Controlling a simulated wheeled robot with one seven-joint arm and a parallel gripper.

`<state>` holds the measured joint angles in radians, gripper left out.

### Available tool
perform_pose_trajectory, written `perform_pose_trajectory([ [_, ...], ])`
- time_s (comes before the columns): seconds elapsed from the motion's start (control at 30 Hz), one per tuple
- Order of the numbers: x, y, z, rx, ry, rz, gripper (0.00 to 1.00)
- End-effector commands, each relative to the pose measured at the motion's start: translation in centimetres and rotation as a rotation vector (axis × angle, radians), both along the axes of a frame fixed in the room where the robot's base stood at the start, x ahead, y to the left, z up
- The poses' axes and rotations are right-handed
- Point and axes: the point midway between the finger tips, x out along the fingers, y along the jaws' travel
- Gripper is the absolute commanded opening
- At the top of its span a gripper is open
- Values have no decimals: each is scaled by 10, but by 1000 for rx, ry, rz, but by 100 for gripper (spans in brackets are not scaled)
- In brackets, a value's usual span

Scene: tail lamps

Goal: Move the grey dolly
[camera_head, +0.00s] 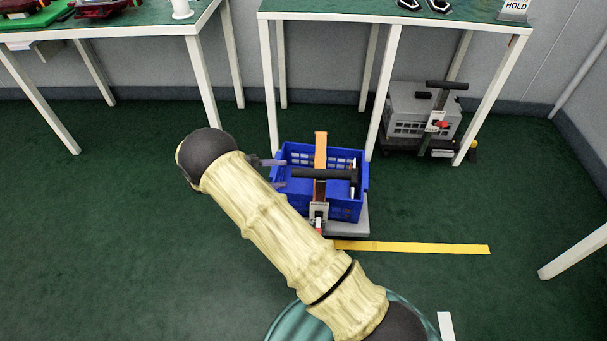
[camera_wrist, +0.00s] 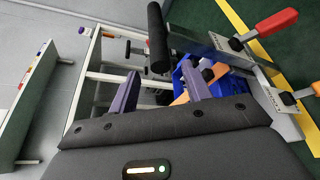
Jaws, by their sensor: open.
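A dolly with a grey platform (camera_head: 352,226) stands on the green floor in front of the right table, carrying a blue crate (camera_head: 345,208). An orange band runs up over the crate. Its black T-handle (camera_head: 325,174) is above the crate and also shows in the wrist view (camera_wrist: 157,38).
A second dolly with a grey crate (camera_head: 408,112) and black handle stands under the right table (camera_head: 395,18). White table legs rise close behind the blue crate. A yellow floor strip (camera_head: 420,247) lies at the front right. The floor at left (camera_head: 90,230) is clear.

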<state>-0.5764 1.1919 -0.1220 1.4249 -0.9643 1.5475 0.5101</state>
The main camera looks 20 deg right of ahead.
Motion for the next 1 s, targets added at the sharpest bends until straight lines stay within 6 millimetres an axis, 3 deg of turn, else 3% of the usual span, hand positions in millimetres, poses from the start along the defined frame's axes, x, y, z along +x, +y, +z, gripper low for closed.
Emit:
perform_pose_trajectory([
  [0.4, 1, -69, -16, 0, 0, -1, 49],
  [0.8, 2, -79, -17, 1, 0, 2, 49],
  [0.83, 2, -79, -17, 1, 0, 1, 47],
  [1.0, 2, -79, -17, 1, 0, 1, 13],
])
